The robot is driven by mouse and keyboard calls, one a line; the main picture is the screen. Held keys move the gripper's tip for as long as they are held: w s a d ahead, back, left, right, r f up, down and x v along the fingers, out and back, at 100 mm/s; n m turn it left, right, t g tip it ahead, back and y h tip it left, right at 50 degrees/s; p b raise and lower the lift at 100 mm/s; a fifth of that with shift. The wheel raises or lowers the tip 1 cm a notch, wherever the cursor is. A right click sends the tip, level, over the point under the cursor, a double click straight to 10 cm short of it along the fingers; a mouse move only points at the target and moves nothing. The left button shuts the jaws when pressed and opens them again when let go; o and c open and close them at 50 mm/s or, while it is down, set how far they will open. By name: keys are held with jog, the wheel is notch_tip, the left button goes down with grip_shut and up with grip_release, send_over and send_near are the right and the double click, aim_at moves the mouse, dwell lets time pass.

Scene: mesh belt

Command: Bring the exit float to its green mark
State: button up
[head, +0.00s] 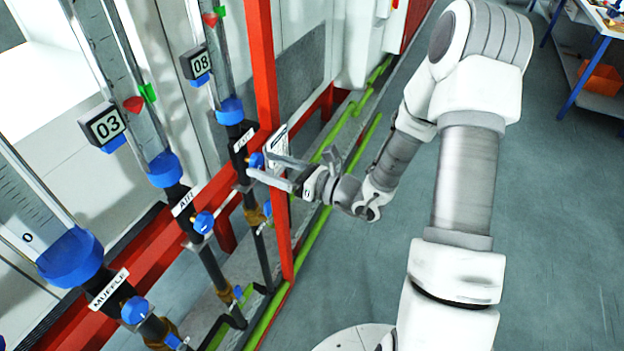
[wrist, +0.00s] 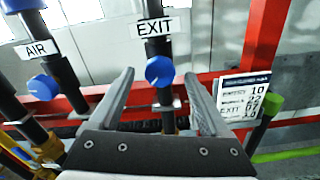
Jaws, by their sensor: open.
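The exit tube's red float (head: 210,19) shows near the top of the head view, beside its green mark (head: 222,12). It looks close to level with the mark or slightly below; the small size leaves this unsure. The exit readout (head: 195,63) shows 08. Below the tube are the EXIT label (head: 243,140) and the blue exit knob (head: 257,160). My gripper (head: 261,165) is open, with its fingers near this knob. In the wrist view, the exit knob (wrist: 159,71) lies between the fingertips, with gaps on both sides. The wrist view does not show the float.
The AIR tube's readout (head: 107,123) shows 03, with the AIR knob (head: 203,222) left of my gripper. The MUFFLE knob (head: 135,311) is nearer. A red upright post (head: 264,70) and a notice card (wrist: 242,97) stand close to my gripper. Open floor lies right.

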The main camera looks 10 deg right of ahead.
jog(key=b+v, duration=0.2)
jog(key=v, duration=1.2)
jog(key=shift+s+d, duration=0.15)
jog(key=s+a+r+n+g+h, duration=0.45)
jog(key=n+g, duration=0.35)
jog(key=n, duration=0.4)
jog(key=s+d+r+n+t+h, duration=0.2)
jog(key=s+r+n+h, duration=0.6)
jog(key=n, duration=0.8)
jog(key=shift+s+d+t+h+b, duration=0.35)
jog(key=shift+s+d+h, duration=0.5)
jog(key=shift+s+d, duration=0.15)
